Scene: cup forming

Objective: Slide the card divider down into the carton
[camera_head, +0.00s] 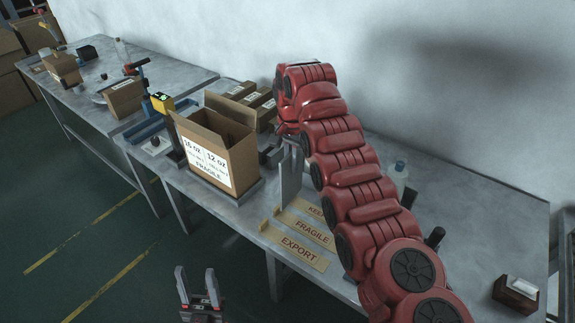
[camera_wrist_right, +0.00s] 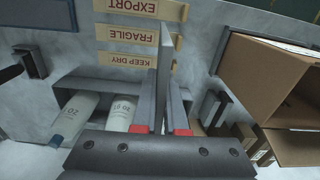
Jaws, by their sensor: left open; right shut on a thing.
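The open carton (camera_head: 230,155) stands upright on the bench, its flaps raised and a "FRAGILE" label on its front. It also shows at the right of the right wrist view (camera_wrist_right: 262,75). The card divider (camera_head: 291,178) is a pale grey upright panel just right of the carton, outside it. My right gripper (camera_head: 283,140) is shut on the divider, which shows nearly edge-on between the fingers in the wrist view (camera_wrist_right: 165,75). The red arm hides part of this area. My left gripper (camera_head: 200,290) is open and empty, low in front of the bench.
Plates marked "EXPORT" (camera_head: 298,252), "FRAGILE" and "KEEP" lie on the bench right of the carton. Smaller brown boxes (camera_head: 258,101) stand behind the carton. Bottles (camera_wrist_right: 121,113) lie in a grey bin beside my right gripper. A yellow-topped device (camera_head: 162,103) stands left of the carton.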

